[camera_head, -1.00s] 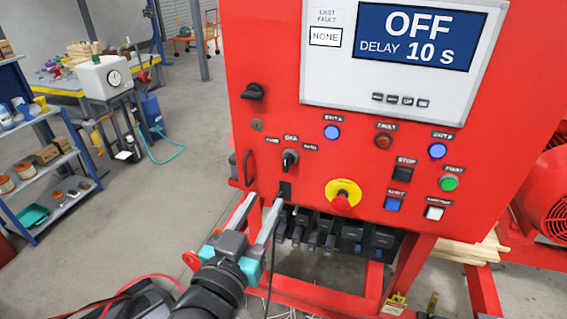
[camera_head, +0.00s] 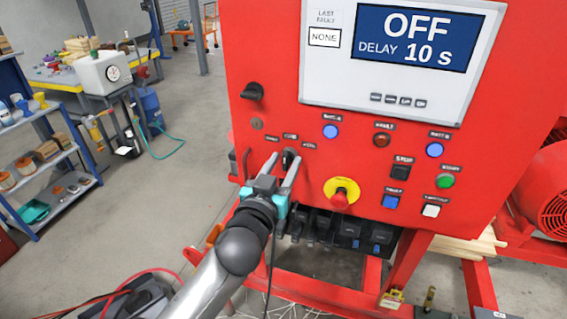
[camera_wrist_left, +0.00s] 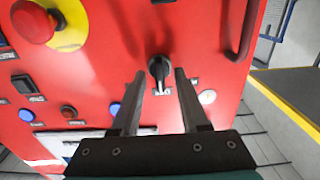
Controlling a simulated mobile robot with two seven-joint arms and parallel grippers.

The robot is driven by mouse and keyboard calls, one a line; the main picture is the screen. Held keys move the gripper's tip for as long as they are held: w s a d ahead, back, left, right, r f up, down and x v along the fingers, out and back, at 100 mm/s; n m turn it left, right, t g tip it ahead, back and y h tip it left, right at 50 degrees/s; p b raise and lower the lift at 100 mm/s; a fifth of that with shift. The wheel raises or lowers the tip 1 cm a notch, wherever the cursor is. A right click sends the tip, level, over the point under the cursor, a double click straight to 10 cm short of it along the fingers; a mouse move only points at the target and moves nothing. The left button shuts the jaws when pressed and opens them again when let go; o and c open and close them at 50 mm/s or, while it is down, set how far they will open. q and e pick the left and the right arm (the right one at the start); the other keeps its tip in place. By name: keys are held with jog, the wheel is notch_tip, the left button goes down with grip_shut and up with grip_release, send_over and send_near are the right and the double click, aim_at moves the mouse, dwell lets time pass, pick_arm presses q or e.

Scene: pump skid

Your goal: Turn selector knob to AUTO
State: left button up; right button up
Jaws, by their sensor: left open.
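The selector knob (camera_head: 290,158) is a small black knob on the red panel (camera_head: 250,50), below and left of the display. In the left wrist view the knob (camera_wrist_left: 159,70) sits between and just beyond the fingertips, its pointer along the gap. My left gripper (camera_head: 283,163) is open, with one finger to each side of the knob; it also shows in the left wrist view (camera_wrist_left: 158,74). I cannot tell whether the fingers touch it. The labels around the knob are too small to read. The display (camera_head: 415,38) reads OFF, DELAY 10 s. My right gripper is out of view.
A yellow-backed red emergency button (camera_head: 341,198) is right of the gripper. Blue, red and green buttons and lamps spread across the panel's right part. Open floor lies left.

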pick_arm(q)
grip_shut()
dwell(0.4)
dwell(0.4)
jog(key=m+p, duration=0.2)
jog(key=m, duration=0.2)
jog(key=shift+d+m, duration=0.1)
jog(key=shift+m, duration=0.2)
jog(key=m+p, duration=0.1)
jog(key=m, duration=0.4)
jog(key=shift+d, duration=0.1)
jog(key=shift+m, duration=0.3)
